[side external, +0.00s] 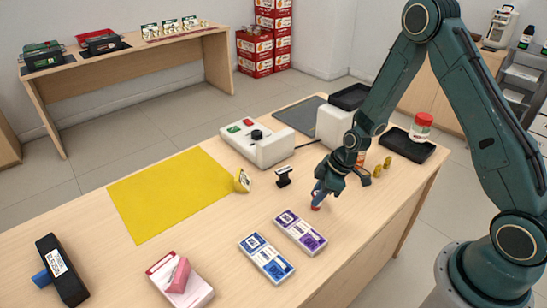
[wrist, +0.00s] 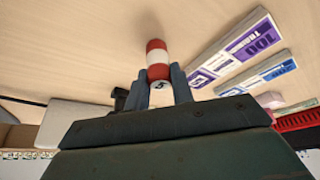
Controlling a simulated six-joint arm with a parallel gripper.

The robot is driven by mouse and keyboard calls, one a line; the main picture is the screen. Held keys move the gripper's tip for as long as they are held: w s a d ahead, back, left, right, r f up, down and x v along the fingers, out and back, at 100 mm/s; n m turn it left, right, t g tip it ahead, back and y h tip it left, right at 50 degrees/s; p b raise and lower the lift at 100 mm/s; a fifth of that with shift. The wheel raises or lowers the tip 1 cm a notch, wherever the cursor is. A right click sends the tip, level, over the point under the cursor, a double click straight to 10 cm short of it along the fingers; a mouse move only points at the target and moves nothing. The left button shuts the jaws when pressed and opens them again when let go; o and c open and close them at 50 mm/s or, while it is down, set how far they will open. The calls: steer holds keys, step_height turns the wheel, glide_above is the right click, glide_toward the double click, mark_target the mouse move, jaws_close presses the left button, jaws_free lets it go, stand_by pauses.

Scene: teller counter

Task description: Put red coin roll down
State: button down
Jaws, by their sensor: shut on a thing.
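The red coin roll is a short cylinder with red and white bands. In the wrist view the red coin roll (wrist: 157,57) sits between the two blue-grey fingertips of my gripper (wrist: 160,84), which is shut on it. In the side external view my gripper (side external: 319,192) points down at the counter, right of the small black stamp and behind the purple banknote bundle. Only a small red part of the roll (side external: 315,208) shows below the fingers there. It is at or very near the counter top; I cannot tell whether it touches.
A purple bundle (side external: 300,233) and a blue bundle (side external: 266,258) lie in front. Gold pieces (side external: 377,170) and a black tray (side external: 425,151) are behind right. Counter right of the bundles is clear.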

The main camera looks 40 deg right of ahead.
steer(key=shift+f, duration=0.1)
steer(key=c, duration=1.2)
jaws_free()
steer(key=v, duration=1.2)
steer(key=shift+r, duration=0.2)
